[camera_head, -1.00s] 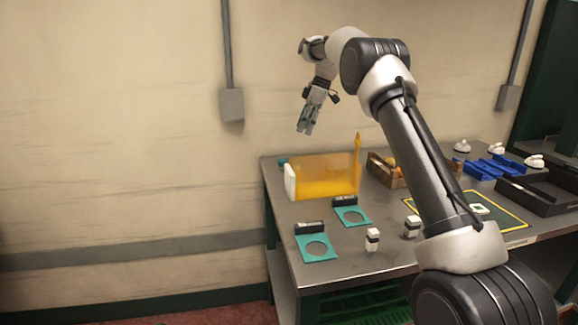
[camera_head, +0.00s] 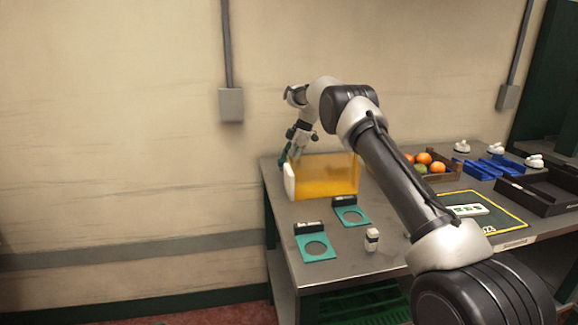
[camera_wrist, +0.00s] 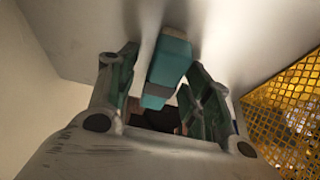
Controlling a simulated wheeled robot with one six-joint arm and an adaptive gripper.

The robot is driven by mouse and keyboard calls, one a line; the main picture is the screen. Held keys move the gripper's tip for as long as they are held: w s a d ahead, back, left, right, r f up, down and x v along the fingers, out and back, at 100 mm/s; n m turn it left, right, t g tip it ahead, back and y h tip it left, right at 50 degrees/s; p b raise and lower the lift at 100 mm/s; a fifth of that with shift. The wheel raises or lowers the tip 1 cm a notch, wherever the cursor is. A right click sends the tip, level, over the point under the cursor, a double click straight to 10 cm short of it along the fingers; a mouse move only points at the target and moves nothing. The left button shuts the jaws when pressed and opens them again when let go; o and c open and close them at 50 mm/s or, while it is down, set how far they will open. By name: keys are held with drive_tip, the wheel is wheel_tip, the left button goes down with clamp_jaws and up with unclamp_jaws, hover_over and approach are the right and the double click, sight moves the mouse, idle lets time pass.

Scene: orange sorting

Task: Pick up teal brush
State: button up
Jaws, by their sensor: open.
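In the head view my gripper (camera_head: 291,155) points down at the back left corner of the table, behind the yellow see-through bin. The brush is mostly hidden there by my gripper and the bin.
The yellow bin (camera_head: 325,178) stands close to the right of my gripper; its mesh wall (camera_wrist: 285,105) shows in the wrist view. The wall is behind. Teal plates with round holes (camera_head: 315,247), a small white-and-black item (camera_head: 372,240) and a fruit crate (camera_head: 445,177) are elsewhere on the table.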

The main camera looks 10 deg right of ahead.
clamp_jaws()
